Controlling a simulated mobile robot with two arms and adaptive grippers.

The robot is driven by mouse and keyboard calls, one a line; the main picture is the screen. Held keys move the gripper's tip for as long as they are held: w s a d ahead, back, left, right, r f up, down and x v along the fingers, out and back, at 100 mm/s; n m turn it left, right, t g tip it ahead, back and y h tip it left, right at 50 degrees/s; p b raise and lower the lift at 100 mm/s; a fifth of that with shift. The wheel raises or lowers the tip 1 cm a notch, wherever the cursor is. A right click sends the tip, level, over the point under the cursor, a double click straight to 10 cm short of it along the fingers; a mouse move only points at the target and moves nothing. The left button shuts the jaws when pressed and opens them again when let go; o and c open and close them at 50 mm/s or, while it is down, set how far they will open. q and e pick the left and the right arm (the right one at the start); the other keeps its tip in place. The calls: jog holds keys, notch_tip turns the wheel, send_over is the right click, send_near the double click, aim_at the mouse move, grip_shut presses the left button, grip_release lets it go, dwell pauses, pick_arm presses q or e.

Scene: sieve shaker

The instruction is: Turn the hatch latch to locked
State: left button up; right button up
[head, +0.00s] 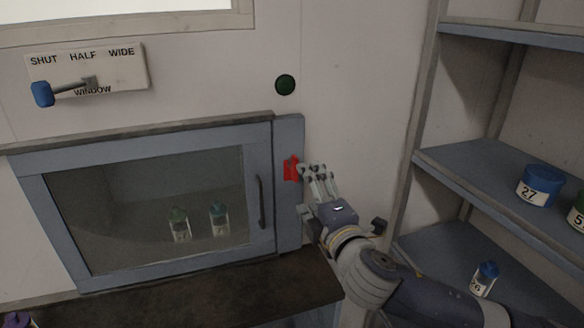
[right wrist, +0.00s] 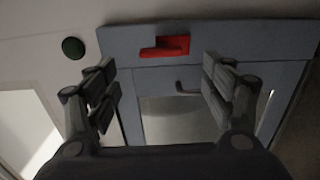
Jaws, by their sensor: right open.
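The hatch (head: 160,215) is a blue-grey framed glass door in the wall, and it looks closed. The red latch (head: 291,169) sits on the frame strip at the hatch's right side. In the right wrist view the red latch (right wrist: 166,47) lies ahead between the fingers, with its bar reaching to the left. My right gripper (head: 310,172) is open just right of the latch in the head view. In the right wrist view its fingers (right wrist: 160,85) are spread wide with nothing between them. I cannot tell whether any finger touches the latch. My left gripper is not in view.
A dark handle (head: 261,202) stands on the hatch door. Two small bottles (head: 180,225) show behind the glass. A dark ledge (head: 190,298) runs below. A green button (head: 285,85) and a window lever panel (head: 88,75) are above. Shelves with labelled jars (head: 541,186) stand right.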

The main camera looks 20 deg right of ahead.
aim_at(296, 171)
jog(key=w+p, duration=0.2)
jog(key=w, duration=0.6)
jog(key=shift+a, duration=0.15)
jog(key=shift+w+p, duration=0.4)
jog(key=shift+w, duration=0.6)
jog(key=shift+c, duration=0.6)
jog(key=c, duration=1)
